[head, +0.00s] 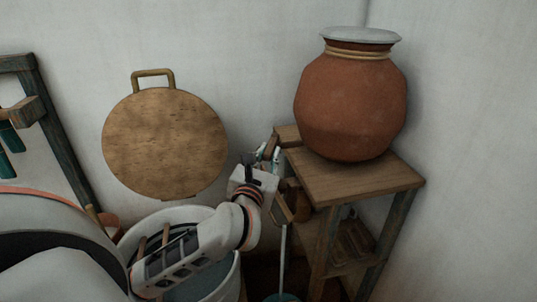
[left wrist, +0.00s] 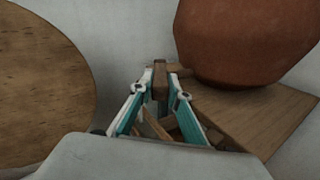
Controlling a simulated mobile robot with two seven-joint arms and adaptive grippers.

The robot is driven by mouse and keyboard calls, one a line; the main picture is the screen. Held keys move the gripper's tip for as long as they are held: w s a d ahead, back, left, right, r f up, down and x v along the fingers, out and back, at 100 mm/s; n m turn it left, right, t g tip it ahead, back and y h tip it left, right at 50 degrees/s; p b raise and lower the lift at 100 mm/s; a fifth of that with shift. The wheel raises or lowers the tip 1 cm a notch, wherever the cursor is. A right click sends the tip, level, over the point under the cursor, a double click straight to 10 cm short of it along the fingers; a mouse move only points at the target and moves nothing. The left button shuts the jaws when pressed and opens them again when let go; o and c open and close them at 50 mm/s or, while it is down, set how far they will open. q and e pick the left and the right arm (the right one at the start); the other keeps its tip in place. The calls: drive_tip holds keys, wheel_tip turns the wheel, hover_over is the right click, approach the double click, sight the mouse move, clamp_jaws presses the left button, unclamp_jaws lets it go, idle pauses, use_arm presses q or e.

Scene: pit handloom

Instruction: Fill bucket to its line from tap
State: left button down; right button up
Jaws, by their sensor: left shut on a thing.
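A wide white bucket (head: 234,284) stands at the bottom of the head view, largely covered by my left arm. Dark curved shapes and a wooden piece show inside its rim; I cannot make out a line or a water level. My left gripper (head: 268,153) is above and right of it, beside the wooden stand. Its teal fingers are shut on a small brown wooden piece (left wrist: 160,78), seen between the fingertips in the left wrist view. I cannot tell what this piece belongs to. No tap can be clearly made out. My right gripper is out of view.
A large clay pot (head: 350,105) with a pale lid sits on the wooden stand (head: 362,182), close right of the gripper. A round wooden board (head: 165,143) is against the wall. A thin upright rod (head: 282,255) stands below the gripper. A dark wooden frame (head: 62,140) is at left.

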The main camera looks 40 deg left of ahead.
use_arm(q)
drive_tip(key=c, duration=1.9)
unclamp_jaws()
drive_tip(key=shift+v, duration=3.7)
